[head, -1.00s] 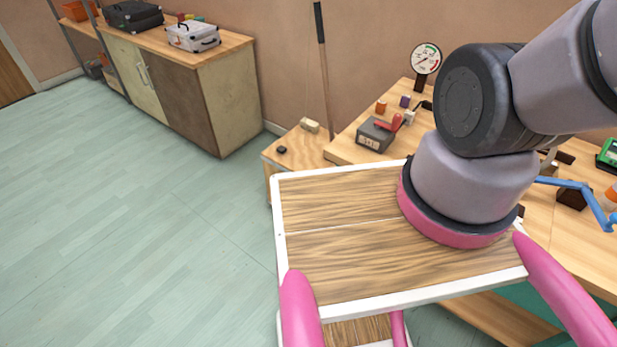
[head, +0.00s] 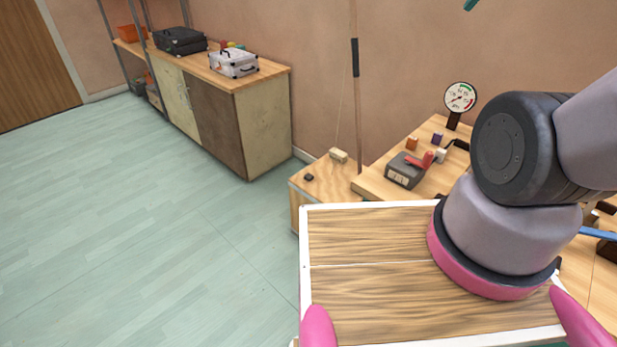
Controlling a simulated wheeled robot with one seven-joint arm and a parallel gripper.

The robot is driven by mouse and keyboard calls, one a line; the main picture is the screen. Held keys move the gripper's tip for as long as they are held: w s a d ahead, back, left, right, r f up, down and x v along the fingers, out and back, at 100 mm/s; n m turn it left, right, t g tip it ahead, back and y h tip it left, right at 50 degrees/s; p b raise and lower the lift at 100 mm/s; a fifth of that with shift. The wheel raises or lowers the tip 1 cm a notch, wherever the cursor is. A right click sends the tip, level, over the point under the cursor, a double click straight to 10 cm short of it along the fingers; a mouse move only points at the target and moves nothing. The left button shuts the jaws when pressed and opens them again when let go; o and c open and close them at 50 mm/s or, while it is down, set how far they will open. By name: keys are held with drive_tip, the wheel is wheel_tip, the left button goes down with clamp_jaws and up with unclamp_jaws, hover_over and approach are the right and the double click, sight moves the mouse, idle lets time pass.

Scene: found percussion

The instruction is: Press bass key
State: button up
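I cannot make out a bass key in this view. On the workbench (head: 373,184) at the right stand a grey box with a red lever (head: 405,170) and small orange (head: 412,143), purple (head: 437,139) and white (head: 441,156) blocks. I cannot tell whether any of these is a key. My arm's grey links and pink ring fill the right side and hide much of the bench.
A round dial gauge (head: 460,98) stands at the bench's back. A lower wooden surface (head: 325,182) holds a small black item and a pale block. A cabinet (head: 245,130) with a silver case (head: 233,63) and a black case (head: 180,41) stands far left. Open floor (head: 140,240) lies left.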

clamp_jaws()
idle(1.6)
